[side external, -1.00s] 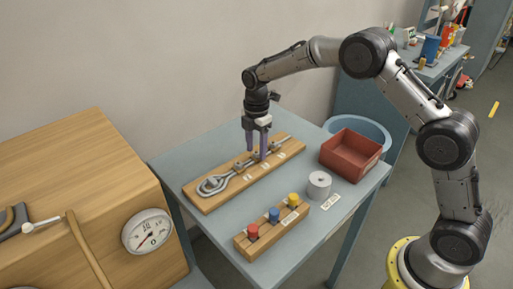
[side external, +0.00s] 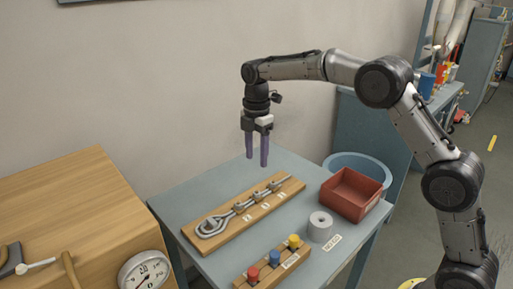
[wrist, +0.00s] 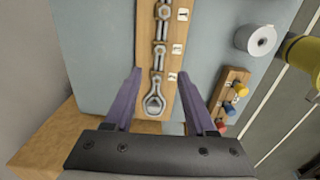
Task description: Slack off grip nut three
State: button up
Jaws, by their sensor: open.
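A wooden board (side external: 215,244) lies on the blue-grey table, carrying a metal rope fitting with a looped eye (side external: 211,227) at its near left end. Several grips with nuts sit in a line along the rope, each beside a small white label; the label numbers are too small to read, so I cannot tell which is grip three. In the wrist view the grips (wrist: 159,50) run up the board above the eye (wrist: 154,104). My gripper (side external: 257,162) is open and empty, raised above the board, its purple fingers pointing down and apart from the grips.
A small wooden block (side external: 256,281) holds red, blue and yellow pieces at the front. A grey cylinder (side external: 320,228) and a red bin (side external: 351,194) stand to the right. A blue tub (side external: 365,163) is behind the bin. A wooden cabinet with a dial gauge (side external: 145,271) is at left.

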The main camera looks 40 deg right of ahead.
notch_tip(320, 180, up, 2)
